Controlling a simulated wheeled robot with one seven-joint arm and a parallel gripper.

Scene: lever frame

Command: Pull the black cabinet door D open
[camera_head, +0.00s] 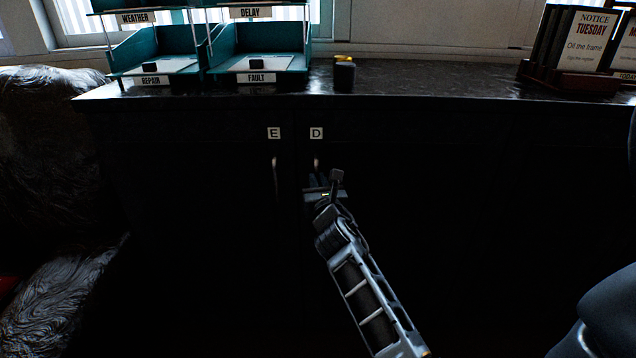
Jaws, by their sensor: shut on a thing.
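The black cabinet door D (400,190) is marked by a white label with the letter D (316,133) near its upper left corner. It looks closed, flush with the dark cabinet front. Its small vertical handle (317,162) is below the label, and only its upper end shows. My gripper (322,183) is at this handle, with its fingers shut on it. The lower part of the handle is hidden by the fingers and the dark.
Left of door D, door E has its own label (274,133) and handle (275,172). On the countertop (430,82) stand teal letter trays (155,55), a small dark block (344,76) and a notice holder (570,80). A dark, wrinkled seat (55,150) is at the left.

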